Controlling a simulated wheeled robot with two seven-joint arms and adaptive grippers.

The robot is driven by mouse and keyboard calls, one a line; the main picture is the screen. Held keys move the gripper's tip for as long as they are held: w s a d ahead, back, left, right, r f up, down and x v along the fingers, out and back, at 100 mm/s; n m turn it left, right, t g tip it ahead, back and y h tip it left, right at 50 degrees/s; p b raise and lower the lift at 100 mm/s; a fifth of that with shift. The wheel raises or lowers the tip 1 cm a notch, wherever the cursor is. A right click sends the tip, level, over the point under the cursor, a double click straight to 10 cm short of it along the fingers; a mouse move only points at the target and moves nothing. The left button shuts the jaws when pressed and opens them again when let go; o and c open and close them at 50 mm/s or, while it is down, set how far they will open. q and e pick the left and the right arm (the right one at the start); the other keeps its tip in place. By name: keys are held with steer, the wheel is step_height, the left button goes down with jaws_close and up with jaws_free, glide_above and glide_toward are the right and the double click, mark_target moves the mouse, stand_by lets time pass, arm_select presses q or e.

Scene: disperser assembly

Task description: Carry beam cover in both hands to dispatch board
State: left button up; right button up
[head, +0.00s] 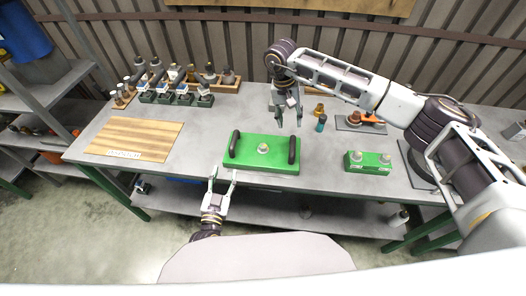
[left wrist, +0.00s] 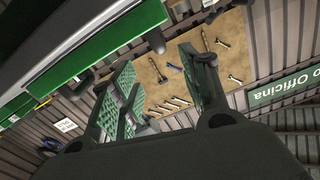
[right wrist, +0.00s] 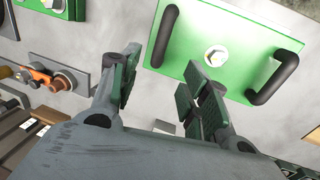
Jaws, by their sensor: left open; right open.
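The beam cover (head: 262,163) is a flat green plate with a black handle at each end and a bolt in its middle. It lies on the table; the right wrist view shows its face (right wrist: 250,45), handles and bolt. The dispatch board (head: 135,135) is a striped wooden board with a white label, on the table's left. My left gripper (head: 222,176) is open and empty at the table's front edge, below the cover's left handle. My right gripper (head: 288,120) is open and empty above the table, behind the cover's right handle.
A rack of dark parts (head: 175,93) stands at the back left. A smaller green block (head: 368,162) lies right of the cover. A teal bottle (head: 321,123) and an orange part (head: 366,118) stand behind it. Bare table separates board and cover.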

mark_target(230, 151)
arm_select(q)
steer(key=shift+w, duration=0.15)
arm_select(e)
steer(key=shift+f, duration=0.2)
arm_select(q)
steer(key=shift+w+d, duration=0.45)
steer(key=shift+w, duration=1.75)
steer(key=shift+w+d, duration=0.4)
steer(key=shift+w, duration=1.85)
steer(key=shift+w+d, duration=0.45)
steer(key=shift+w, duration=1.75)
arm_select(e)
steer(key=shift+s+d+f, duration=0.1)
steer(key=shift+d+f, duration=0.35)
steer(key=shift+f, duration=1.75)
steer(key=shift+s+d+f, duration=0.1)
steer(key=shift+d+f, duration=0.35)
steer(key=shift+f, duration=1.75)
steer(key=shift+s+d+f, duration=0.1)
steer(key=shift+d+f, duration=0.35)
steer(key=shift+f, duration=1.75)
arm_select(q)
steer(key=shift+c, duration=0.4)
arm_select(e)
steer(key=shift+c, duration=0.4)
